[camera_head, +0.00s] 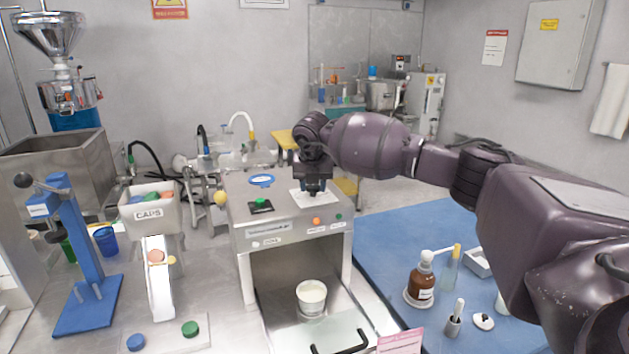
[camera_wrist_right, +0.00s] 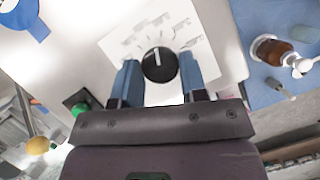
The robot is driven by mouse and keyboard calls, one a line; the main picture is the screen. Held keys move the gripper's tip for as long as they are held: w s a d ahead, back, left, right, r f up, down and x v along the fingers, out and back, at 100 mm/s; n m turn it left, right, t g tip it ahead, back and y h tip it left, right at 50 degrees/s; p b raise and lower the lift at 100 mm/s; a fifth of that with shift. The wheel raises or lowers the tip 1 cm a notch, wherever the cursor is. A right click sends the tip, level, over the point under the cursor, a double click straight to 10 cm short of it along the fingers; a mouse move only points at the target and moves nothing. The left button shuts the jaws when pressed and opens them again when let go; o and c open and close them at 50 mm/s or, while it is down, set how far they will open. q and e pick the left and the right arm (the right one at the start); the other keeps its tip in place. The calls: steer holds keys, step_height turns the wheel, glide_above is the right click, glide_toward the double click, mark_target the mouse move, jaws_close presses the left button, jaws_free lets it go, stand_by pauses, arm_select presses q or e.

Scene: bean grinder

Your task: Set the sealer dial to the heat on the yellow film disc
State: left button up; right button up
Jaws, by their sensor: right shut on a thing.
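The sealer (camera_head: 290,232) is a grey-white box machine with an open front. On its top a white printed card (camera_wrist_right: 188,28) surrounds a round black dial (camera_wrist_right: 159,64) with a white pointer line, which points roughly up in the wrist view. My right gripper (camera_wrist_right: 158,80) reaches down from above, its blue fingers shut on the dial from both sides. In the head view my right gripper (camera_head: 314,190) hides the dial. The card's markings are too small to read. I cannot make out a yellow film disc. My left gripper is out of view.
A blue-ringed disc (camera_head: 262,181) and a green button (camera_head: 260,203) are on the sealer top. A white cup (camera_head: 311,295) stands inside it. A yellow ball (camera_head: 220,198) is at its left. A CAPS bin (camera_head: 150,210) stands farther left. A brown bottle (camera_head: 421,283) stands on the blue mat (camera_head: 385,240).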

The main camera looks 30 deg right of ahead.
steer(key=shift+r+m, duration=0.1)
steer(key=shift+m, duration=0.5)
steer(key=shift+m+h, duration=0.3)
steer(key=o, duration=0.9)
steer(key=shift+v, duration=5.4)
steer(key=shift+w, duration=0.15)
